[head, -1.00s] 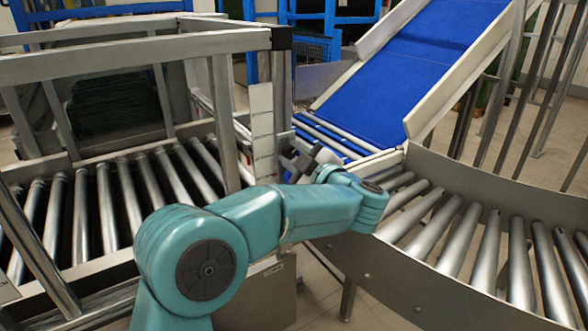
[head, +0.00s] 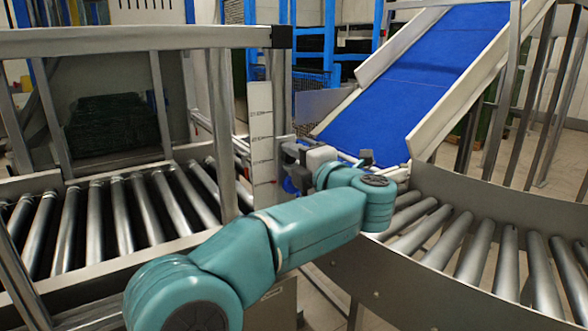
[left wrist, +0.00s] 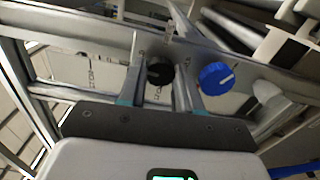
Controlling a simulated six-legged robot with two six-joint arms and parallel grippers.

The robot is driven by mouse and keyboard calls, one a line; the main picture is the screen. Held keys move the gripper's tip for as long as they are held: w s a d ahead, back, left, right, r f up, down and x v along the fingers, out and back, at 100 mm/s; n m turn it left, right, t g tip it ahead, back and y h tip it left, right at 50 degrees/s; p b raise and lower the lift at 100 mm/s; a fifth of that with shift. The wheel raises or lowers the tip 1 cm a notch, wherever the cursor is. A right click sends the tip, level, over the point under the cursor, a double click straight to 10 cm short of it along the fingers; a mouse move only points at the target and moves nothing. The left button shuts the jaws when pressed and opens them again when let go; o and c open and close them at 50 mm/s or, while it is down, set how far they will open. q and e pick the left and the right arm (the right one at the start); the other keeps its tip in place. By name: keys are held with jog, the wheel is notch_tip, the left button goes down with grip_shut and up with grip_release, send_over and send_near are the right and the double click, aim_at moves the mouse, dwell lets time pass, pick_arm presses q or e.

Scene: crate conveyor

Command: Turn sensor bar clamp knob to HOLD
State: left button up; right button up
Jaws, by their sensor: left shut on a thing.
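A round black knob (left wrist: 160,71) with a pale pointer line sits between the fingers of my left gripper (left wrist: 159,78) in the left wrist view. The gripper is shut on this black knob. A blue knob (left wrist: 215,78) with a white pointer line is just right of the fingers, apart from them. In the head view my left gripper (head: 292,160) is at the metal post by the white label strip (head: 261,140). The black knob is hidden there, and a bit of blue shows below the gripper. The knob markings are too small to read. My right gripper is not in view.
A metal frame (head: 130,42) stands over a roller conveyor (head: 95,215) on the left. A blue inclined belt (head: 425,75) rises behind the gripper. A curved roller conveyor (head: 480,250) lies on the right, with its steel side wall close to my arm.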

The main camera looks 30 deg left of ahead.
pick_arm(q)
jog(key=shift+n+b, duration=0.3)
jog(key=shift+n, duration=0.2)
jog(key=o, duration=1)
jog(key=shift+o, duration=0.2)
jog(key=v, duration=1.6)
jog(key=shift+d, duration=0.2)
